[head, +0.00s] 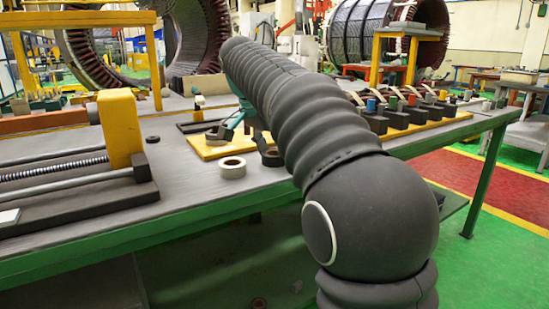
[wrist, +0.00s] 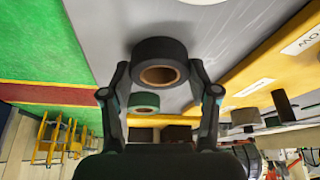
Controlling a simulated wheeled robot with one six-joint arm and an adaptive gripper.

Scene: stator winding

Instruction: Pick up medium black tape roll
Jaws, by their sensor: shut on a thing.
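The black tape roll (wrist: 150,49) is in the middle of the wrist view, with a brown core, between the two fingers of my gripper (wrist: 160,75). The fingertips press on its two sides, so my gripper is shut on it. In the head view a black roll (head: 272,158) shows at the left side of my arm, partly hidden, apparently the same one. My arm hides most of the gripper there. I cannot tell whether the roll is clear of the grey table (head: 200,195).
A cream tape roll (head: 232,167) lies close by on the table. A yellow board (head: 207,152) with more items is behind it. A green roll (wrist: 143,103) shows beyond the held roll. A vise-like fixture (head: 122,130) stands left; several black blocks (head: 395,113) stand right.

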